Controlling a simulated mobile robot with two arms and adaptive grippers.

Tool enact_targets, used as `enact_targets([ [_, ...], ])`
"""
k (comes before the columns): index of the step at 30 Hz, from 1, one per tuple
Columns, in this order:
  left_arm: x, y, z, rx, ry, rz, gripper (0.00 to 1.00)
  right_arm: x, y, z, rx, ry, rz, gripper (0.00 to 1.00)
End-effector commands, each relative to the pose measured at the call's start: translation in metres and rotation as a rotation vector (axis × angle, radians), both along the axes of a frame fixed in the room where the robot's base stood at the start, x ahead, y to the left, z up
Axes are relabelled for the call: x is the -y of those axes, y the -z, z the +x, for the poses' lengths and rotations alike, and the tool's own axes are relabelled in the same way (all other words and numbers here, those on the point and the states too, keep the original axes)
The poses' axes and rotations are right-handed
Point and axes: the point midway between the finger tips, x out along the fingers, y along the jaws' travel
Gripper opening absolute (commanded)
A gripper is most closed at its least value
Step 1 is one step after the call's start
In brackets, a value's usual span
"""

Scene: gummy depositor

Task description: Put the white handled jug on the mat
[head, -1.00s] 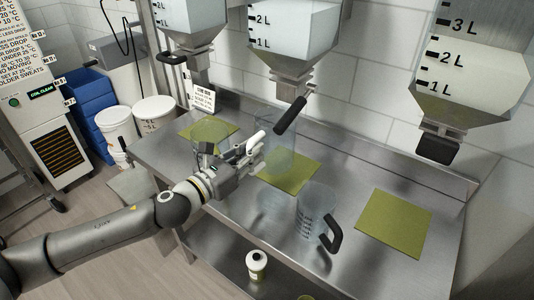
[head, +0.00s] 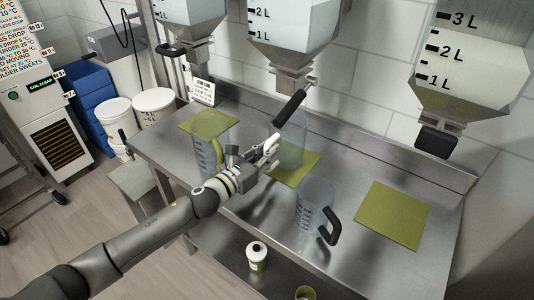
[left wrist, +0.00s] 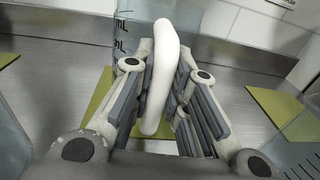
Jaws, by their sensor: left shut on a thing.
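The white handled jug (head: 293,137) is clear-walled and looks upright, with its white handle (head: 271,145) toward my left gripper. My left gripper (head: 266,152) is shut on that handle; in the left wrist view the handle (left wrist: 160,70) stands between the fingers, with the jug's marked wall (left wrist: 135,30) behind it. The jug is over the far part of the middle green mat (head: 298,174). I cannot tell whether its base touches the mat. My right gripper is not in view.
A black-handled jug (head: 309,207) stands in front, between the middle mat and the right mat (head: 393,216). A yellow-green-handled jug (head: 208,155) stands by the left mat (head: 203,122). Depositor hoppers hang above; a black lever (head: 290,107) is close to the held jug's top.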

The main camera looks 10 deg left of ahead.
Motion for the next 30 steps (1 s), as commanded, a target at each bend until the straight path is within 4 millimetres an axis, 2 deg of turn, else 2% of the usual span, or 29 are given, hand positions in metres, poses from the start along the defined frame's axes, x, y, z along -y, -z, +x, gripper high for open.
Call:
enact_targets([
  [9,0.0,0.004,0.0,0.0,0.0,0.001,0.0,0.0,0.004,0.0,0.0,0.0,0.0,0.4],
  [10,0.0,0.004,0.0,0.0,0.0,0.001,0.16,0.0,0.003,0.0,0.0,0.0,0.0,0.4],
  [15,0.0,0.003,0.0,-0.001,0.0,0.0,0.37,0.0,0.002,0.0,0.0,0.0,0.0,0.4],
  [26,0.0,-0.001,0.0,-0.001,0.0,0.0,0.37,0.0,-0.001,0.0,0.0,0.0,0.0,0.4],
  [30,-0.007,0.003,-0.013,-0.004,-0.001,0.002,0.37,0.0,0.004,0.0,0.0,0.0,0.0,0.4],
])
